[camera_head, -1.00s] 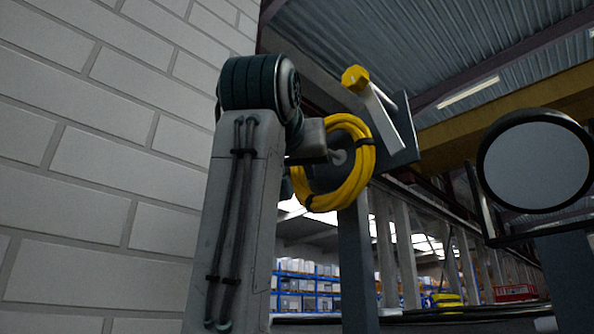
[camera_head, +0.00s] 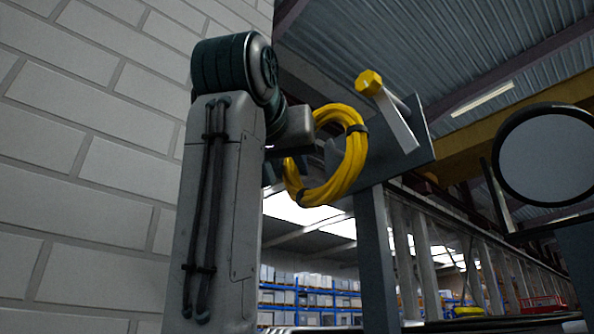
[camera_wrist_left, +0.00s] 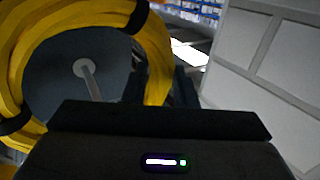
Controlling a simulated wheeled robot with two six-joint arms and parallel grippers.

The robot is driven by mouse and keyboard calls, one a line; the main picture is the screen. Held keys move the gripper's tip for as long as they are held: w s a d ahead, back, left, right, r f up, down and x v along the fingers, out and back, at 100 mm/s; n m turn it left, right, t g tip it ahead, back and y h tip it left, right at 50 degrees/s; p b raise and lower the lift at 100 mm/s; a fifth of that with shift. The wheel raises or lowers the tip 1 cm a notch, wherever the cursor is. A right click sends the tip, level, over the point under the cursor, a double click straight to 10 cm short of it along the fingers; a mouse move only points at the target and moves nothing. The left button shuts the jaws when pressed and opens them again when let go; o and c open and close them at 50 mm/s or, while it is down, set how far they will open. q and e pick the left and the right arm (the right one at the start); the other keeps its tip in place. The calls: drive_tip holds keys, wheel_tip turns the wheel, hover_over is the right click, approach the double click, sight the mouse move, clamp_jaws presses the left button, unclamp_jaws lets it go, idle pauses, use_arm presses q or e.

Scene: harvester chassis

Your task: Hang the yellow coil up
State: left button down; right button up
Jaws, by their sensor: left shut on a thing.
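The yellow coil (camera_head: 345,170), bound with dark ties, hangs from my left gripper (camera_head: 290,158) in the head view. The gripper is shut on its left side; its fingertips are mostly hidden. A grey plate (camera_head: 412,155) on a post stands just behind and right of the coil, with a pale peg (camera_head: 396,120) ending in a yellow knob. In the left wrist view, the coil (camera_wrist_left: 155,60) frames a dark plate and a thin rod (camera_wrist_left: 92,85) with a pale round disc. I cannot tell whether the rod passes through the loop. My right gripper is out of view.
A white block wall (camera_head: 90,150) fills the left side, close to my left arm. A round, dark-rimmed disc (camera_head: 545,155) stands at the right. A long metal frame (camera_head: 450,265) runs back behind the post. Blue shelving (camera_head: 310,298) is far behind.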

use_arm(q)
drive_tip(key=s+a+b, duration=0.1)
drive_tip(key=s+a, duration=0.3)
drive_tip(key=shift+b, duration=0.4)
idle(0.4)
idle(1.1)
